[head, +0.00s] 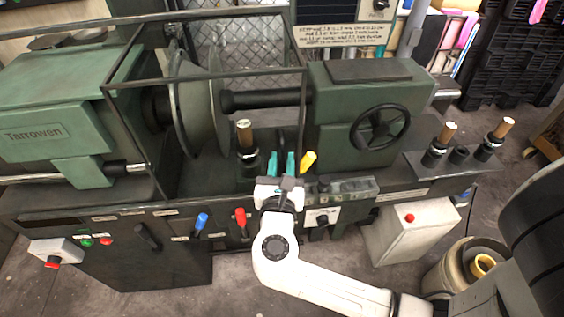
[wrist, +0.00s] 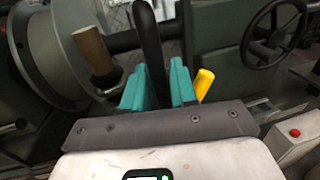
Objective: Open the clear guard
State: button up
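The clear guard (head: 206,86) is a dark-framed see-through box over the machine's spindle, in the head view. It stands down over the large grey disc (head: 200,112), also in the wrist view (wrist: 45,45). My gripper (head: 282,161) is at the machine's front, by the guard's lower right corner. Its teal fingers stand on either side of a black upright handle (wrist: 148,30) in the wrist view (wrist: 158,85). Whether they press on it is not clear. Where the handle joins the machine is hidden.
A wooden-topped post (head: 245,140) stands just left of my gripper, and a yellow lever (head: 308,161) just right. Blue (head: 201,221) and red (head: 240,217) levers line the front. A handwheel (head: 380,127) is further right. Bare floor lies in front.

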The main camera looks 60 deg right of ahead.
grip_shut()
jog(key=shift+w, duration=0.1)
